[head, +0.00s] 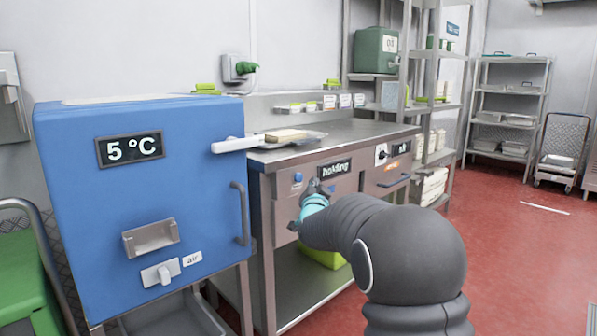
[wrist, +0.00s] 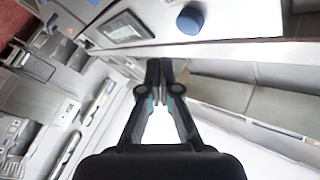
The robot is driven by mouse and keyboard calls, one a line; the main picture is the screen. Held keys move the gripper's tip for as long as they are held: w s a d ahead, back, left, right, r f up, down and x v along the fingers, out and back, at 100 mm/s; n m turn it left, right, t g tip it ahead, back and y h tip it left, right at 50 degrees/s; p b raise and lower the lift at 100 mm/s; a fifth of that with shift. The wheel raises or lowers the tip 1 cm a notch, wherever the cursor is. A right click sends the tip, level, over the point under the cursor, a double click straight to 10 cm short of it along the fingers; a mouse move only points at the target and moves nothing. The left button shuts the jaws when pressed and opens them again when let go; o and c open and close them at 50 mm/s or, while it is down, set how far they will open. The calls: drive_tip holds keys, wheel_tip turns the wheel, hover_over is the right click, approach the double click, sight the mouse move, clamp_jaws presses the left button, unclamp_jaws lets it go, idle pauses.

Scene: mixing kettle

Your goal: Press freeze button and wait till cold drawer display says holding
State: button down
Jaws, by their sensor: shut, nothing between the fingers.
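The cold drawer display (head: 335,169) is a dark panel on the steel counter front, and it reads "holding" in the head view. It also shows in the wrist view (wrist: 123,30), too small to read. A blue round button (head: 297,177) sits left of the display; it also shows in the wrist view (wrist: 190,20). My gripper (head: 314,186) is in front of this panel, below and between button and display. In the wrist view its fingertips (wrist: 160,68) are together and empty, apart from the button. My gripper hides part of the drawer front.
Another panel with a dark display (head: 401,148) is to the right. Red floor (head: 510,240) is open at the right.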

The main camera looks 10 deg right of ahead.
sight(299, 177)
drive_tip(key=shift+w+a, duration=0.8)
drive_tip(key=shift+w, duration=0.3)
drive_tip(key=shift+w+a, duration=0.1)
drive_tip(key=shift+w, duration=0.05)
idle(0.7)
drive_tip(key=shift+w+a, duration=0.15)
drive_tip(key=shift+w, duration=0.1)
drive_tip(key=shift+w+a, duration=0.25)
drive_tip(key=shift+w, duration=0.15)
idle(0.8)
drive_tip(key=shift+s, duration=0.1)
idle(0.3)
drive_tip(key=shift+s+d+b, duration=0.5)
drive_tip(key=shift+s+b, duration=0.15)
drive_tip(key=shift+b, duration=0.3)
